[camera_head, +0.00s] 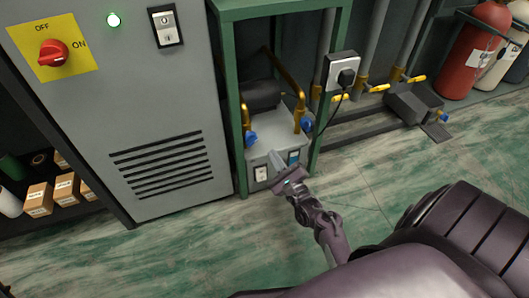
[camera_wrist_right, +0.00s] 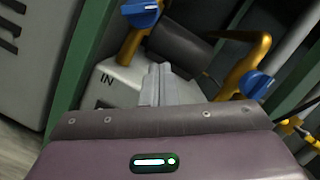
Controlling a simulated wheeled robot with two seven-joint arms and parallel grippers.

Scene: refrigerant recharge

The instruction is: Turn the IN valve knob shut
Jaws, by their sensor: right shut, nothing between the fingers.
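A grey recovery unit (camera_head: 278,145) stands low in the green frame, with a blue knob on a yellow pipe at each side. The IN lettering (camera_wrist_right: 106,78) is on the unit's left part in the right wrist view. The blue knob nearer it, the IN valve knob (camera_wrist_right: 140,12), is at the top of that view and at the left in the head view (camera_head: 251,138). The other blue knob (camera_head: 306,124) is at the right, also in the wrist view (camera_wrist_right: 257,84). My right gripper (camera_head: 276,160) is shut and empty, in front of the unit, apart from both knobs. My left gripper is not visible.
Green frame posts (camera_head: 236,120) flank the unit. A grey cabinet (camera_head: 150,110) with a red switch (camera_head: 53,53) stands to the left. A socket box with a black plug (camera_head: 345,77) is on the right. The green floor in front is clear.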

